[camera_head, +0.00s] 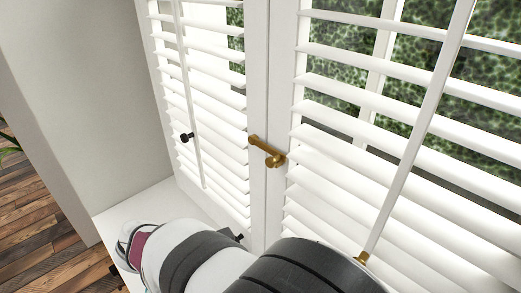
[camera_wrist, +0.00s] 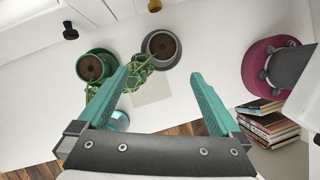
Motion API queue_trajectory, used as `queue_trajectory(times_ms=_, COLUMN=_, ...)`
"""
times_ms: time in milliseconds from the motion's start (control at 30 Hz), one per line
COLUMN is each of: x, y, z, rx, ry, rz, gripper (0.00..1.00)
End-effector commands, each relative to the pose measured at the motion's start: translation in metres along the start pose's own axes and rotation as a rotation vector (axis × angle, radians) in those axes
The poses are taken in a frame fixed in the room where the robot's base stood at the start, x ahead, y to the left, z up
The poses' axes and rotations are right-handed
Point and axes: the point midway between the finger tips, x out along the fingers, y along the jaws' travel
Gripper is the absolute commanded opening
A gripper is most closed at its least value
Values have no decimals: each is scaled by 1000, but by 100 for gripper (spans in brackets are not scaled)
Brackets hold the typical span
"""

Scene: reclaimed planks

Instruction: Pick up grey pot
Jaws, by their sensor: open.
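The grey pot (camera_wrist: 179,47) is in the upper middle of the wrist view. It is round, seen from above, with brown soil inside, and stands on a white surface (camera_wrist: 210,45). A green trailing plant (camera_wrist: 138,72) lies at its lower left. My gripper (camera_wrist: 160,74) has two teal fingers spread wide, with nothing held between them. The pot appears beyond the fingertips, roughly centred on the gap, and apart from them. In the head view my arm covers the lower middle, and I see neither the pot nor my fingers there.
A green pot (camera_wrist: 108,58) with soil and a plant stands left of the grey pot. A clear bluish glass item (camera_wrist: 117,121) is partly behind my left finger. A round maroon object (camera_wrist: 262,58) and stacked books (camera_wrist: 270,125) are at right. White shutters (camera_head: 215,100) border the sill.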

Motion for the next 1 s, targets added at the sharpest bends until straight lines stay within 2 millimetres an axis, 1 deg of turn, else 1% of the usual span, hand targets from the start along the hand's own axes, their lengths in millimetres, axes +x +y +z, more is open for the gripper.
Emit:
queue_trajectory(times_ms=100, x=35, y=-2, z=2, rx=2, ry=-2, rz=-10, gripper=100)
queue_trajectory(times_ms=200, x=63, y=-3, z=2, rx=5, ry=0, rz=-10, gripper=100)
queue_trajectory(times_ms=300, x=84, y=-3, z=2, rx=6, ry=1, rz=-8, gripper=100)
queue_trajectory(times_ms=467, x=105, y=-4, z=3, rx=9, ry=2, rz=-10, gripper=100)
queue_trajectory(times_ms=600, x=134, y=-6, z=6, rx=9, ry=2, rz=-10, gripper=100)
queue_trajectory(times_ms=700, x=145, y=-6, z=6, rx=9, ry=4, rz=-8, gripper=100)
queue_trajectory(times_ms=900, x=147, y=-5, z=6, rx=10, ry=4, rz=-6, gripper=100)
queue_trajectory(times_ms=933, x=147, y=-5, z=6, rx=10, ry=4, rz=-6, gripper=98)
queue_trajectory(times_ms=1000, x=146, y=-5, z=6, rx=11, ry=4, rz=-6, gripper=86)
